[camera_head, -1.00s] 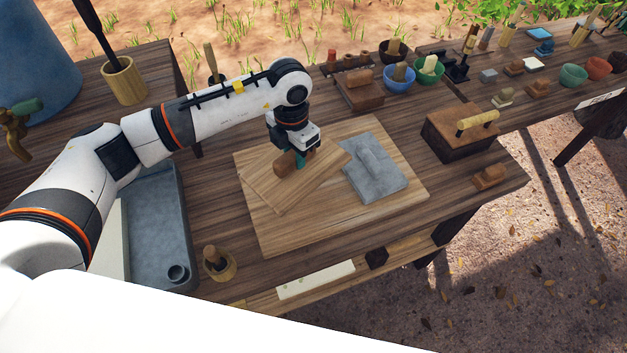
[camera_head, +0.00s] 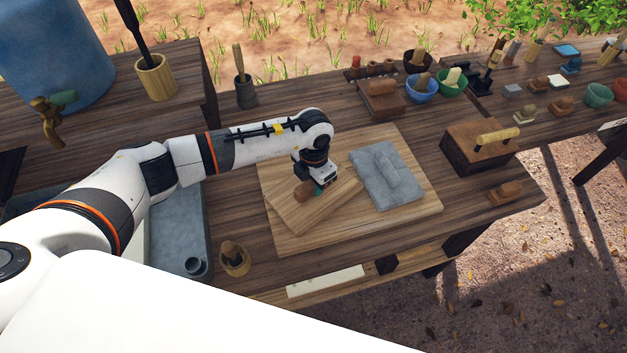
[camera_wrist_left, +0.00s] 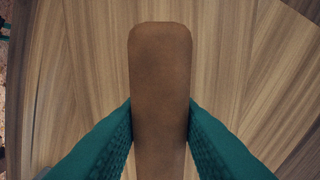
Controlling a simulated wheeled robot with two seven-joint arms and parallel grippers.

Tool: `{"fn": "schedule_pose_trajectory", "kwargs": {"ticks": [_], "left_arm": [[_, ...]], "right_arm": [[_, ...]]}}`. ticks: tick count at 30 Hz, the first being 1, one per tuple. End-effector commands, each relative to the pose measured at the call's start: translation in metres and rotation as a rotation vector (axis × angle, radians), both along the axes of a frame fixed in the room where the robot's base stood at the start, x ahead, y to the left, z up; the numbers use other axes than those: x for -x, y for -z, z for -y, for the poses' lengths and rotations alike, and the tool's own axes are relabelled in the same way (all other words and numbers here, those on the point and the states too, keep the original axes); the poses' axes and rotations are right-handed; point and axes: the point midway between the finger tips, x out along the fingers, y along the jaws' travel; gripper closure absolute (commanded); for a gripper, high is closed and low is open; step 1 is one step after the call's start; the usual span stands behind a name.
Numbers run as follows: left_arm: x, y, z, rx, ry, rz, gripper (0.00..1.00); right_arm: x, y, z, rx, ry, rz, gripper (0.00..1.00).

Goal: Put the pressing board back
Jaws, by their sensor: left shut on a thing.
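The pressing board looks to be the light wooden board (camera_head: 335,205) with a brown handle (camera_head: 304,193); it sits at an angle over the left part of a larger pale wooden board (camera_head: 420,205). My left gripper (camera_head: 314,188) is shut on that handle from above. In the left wrist view, the green fingers (camera_wrist_left: 160,118) press both sides of the brown handle (camera_wrist_left: 160,70), with wood grain below. I cannot tell whether the pressing board touches the larger board. A grey slab with a grey handle (camera_head: 380,185) lies just to its right. My right gripper is not in view.
A dark wooden block with a light handle (camera_head: 470,155) and a small brown block (camera_head: 503,193) stand at the right. Bowls (camera_head: 422,92) and a brown handled block (camera_head: 381,100) line the back. A wooden pot (camera_head: 234,260) stands front left, next to a grey tray (camera_head: 178,235).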

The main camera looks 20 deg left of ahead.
Motion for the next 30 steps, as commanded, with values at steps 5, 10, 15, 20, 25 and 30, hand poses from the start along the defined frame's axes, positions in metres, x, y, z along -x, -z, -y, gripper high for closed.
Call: {"fn": "schedule_pose_trajectory", "kwargs": {"ticks": [5, 10, 15, 20, 25, 30], "left_arm": [[0.000, 0.002, 0.000, 0.000, 0.000, 0.000, 0.51], [0.000, 0.002, 0.000, 0.000, -0.001, 0.000, 0.49], [0.000, -0.001, 0.000, 0.000, -0.001, 0.000, 0.49], [-0.001, -0.016, -0.001, 0.000, 0.000, 0.004, 0.49], [-0.001, -0.052, -0.001, 0.000, 0.001, 0.006, 0.49], [-0.001, -0.088, 0.000, 0.001, 0.001, 0.004, 0.49]], "right_arm": [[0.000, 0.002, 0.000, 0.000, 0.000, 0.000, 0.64], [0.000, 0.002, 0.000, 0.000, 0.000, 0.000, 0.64], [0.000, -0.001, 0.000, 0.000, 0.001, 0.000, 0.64], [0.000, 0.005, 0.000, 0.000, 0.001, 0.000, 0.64], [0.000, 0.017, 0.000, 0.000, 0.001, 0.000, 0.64], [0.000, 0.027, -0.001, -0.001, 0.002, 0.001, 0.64]]}}
